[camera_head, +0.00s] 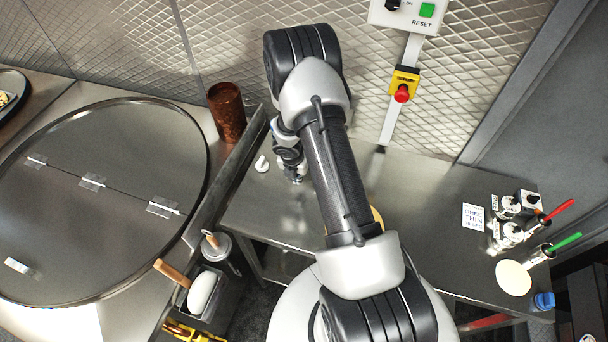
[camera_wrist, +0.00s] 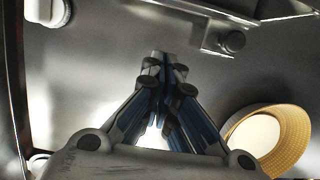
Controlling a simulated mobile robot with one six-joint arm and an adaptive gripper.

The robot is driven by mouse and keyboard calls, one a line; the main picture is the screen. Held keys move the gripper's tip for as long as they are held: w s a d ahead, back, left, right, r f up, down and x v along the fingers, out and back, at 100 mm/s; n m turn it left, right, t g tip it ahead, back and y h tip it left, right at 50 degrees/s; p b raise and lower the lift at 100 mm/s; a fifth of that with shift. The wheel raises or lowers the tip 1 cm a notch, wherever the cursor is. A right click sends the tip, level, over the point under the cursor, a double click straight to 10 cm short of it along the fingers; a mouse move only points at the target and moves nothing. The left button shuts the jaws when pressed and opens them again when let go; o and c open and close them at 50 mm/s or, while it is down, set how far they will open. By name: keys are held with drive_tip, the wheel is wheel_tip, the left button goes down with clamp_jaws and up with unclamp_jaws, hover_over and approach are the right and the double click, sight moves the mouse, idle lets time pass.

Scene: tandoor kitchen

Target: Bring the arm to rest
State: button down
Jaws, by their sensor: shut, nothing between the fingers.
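My gripper (camera_head: 296,179) hangs over the steel counter (camera_head: 410,175), just right of a low metal divider, and is mostly hidden by my own arm in the head view. In the wrist view my gripper (camera_wrist: 165,62) has its fingers together, with nothing between the tips. The arm is stretched forward over the counter, its elbow up near the patterned wall.
A small white piece (camera_head: 262,163) lies left of the gripper. A tan-rimmed round thing (camera_wrist: 290,128) shows at right in the wrist view. Bottles and coloured-handled tools (camera_head: 515,235) crowd the right end.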

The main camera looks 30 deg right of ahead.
drive_tip(key=s+a+r+m+b, duration=0.2)
drive_tip(key=r+m+b, duration=0.15)
drive_tip(key=r, duration=0.45)
drive_tip(key=s+a+r+m+t+h+b, duration=0.1)
drive_tip(key=a+r+m+b, duration=0.1)
drive_tip(key=r+m, duration=0.4)
drive_tip(key=s+a+r+m+b, duration=0.2)
drive_tip(key=r+m+b, duration=0.1)
drive_tip(key=r, duration=0.6)
drive_tip(key=s+a+m+t+y+b, duration=0.1)
drive_tip(key=s+a+m+b, duration=0.4)
drive_tip(key=s, duration=0.4)
drive_tip(key=s+a+m+y+b, duration=0.2)
drive_tip(key=s+a+m+b, duration=0.3)
drive_tip(key=s, duration=0.5)
drive_tip(key=a+m, duration=0.2)
drive_tip(key=m, duration=0.1)
drive_tip(key=shift+r+t, duration=0.15)
drive_tip(key=shift+t, duration=0.25)
